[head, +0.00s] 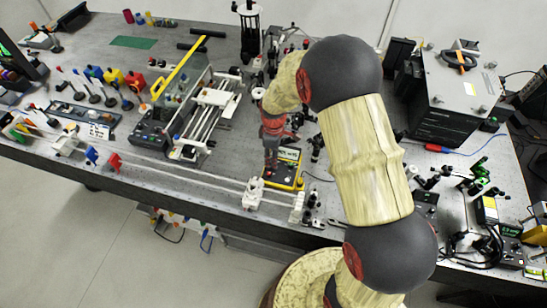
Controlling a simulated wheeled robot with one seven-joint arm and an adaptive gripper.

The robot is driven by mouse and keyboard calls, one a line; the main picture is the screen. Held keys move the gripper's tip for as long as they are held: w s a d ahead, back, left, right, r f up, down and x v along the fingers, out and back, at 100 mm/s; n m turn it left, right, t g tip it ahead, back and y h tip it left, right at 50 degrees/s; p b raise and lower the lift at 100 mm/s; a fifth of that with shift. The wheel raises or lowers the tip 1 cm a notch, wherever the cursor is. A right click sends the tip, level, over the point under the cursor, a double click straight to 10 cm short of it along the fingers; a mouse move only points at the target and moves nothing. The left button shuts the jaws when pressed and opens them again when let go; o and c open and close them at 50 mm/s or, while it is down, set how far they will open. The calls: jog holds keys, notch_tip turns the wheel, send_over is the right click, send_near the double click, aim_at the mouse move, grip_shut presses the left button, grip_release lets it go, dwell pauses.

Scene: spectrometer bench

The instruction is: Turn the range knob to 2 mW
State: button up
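A small yellow-edged meter (290,184) lies on the optical bench (225,168), near the middle of its front half. It has a dark face and a greenish-yellow panel toward its back. My gripper (270,168) points down at the left side of this meter. Its fingertips are at or just above the meter's face, and I cannot tell whether they touch it. The range knob and its markings cannot be made out; the gripper covers part of that area. The fingers are too small in view to tell whether they are open or shut.
A white rail with carriages (254,193) runs along the front of the meter. A frame of white rods (213,105) stands to the left. Small optic mounts (317,147) stand close on the right.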

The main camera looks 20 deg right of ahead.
notch_tip(320, 180, up, 12)
dwell(0.6)
dwell(0.5)
